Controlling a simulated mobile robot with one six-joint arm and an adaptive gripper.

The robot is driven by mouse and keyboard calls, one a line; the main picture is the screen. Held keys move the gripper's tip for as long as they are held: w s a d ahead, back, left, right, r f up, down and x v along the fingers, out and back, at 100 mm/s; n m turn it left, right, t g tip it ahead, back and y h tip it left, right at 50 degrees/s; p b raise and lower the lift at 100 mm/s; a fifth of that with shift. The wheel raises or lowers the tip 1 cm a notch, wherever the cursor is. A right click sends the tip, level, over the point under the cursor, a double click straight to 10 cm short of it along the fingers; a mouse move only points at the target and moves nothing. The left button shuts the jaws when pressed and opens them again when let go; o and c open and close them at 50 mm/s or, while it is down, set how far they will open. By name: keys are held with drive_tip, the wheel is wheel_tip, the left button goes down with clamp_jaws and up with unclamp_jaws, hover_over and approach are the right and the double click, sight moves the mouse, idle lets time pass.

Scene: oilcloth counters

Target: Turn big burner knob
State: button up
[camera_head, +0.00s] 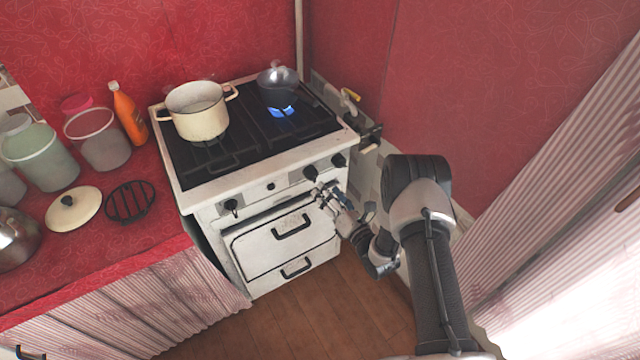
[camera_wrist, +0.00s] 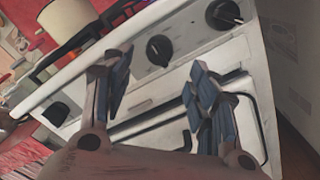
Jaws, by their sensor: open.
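The white stove (camera_head: 215,195) has black knobs along its front panel. One knob (camera_head: 231,205) is at the left, and two more, a middle-right knob (camera_head: 310,173) and a far-right knob (camera_head: 338,160), are at the right. I cannot tell which one is for the big burner. My gripper (camera_head: 328,192) is open and empty in front of the panel's right part, close to the middle-right knob. In the wrist view, my open fingers (camera_wrist: 160,80) are spread below that knob (camera_wrist: 159,50); the far-right knob (camera_wrist: 223,14) is up and right of them.
A cream pot (camera_head: 197,115) stands on the left of the hob. Drawer handles (camera_head: 292,228) stick out below the panel. The red wall is close on the right.

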drive_tip(key=shift+v, duration=2.4)
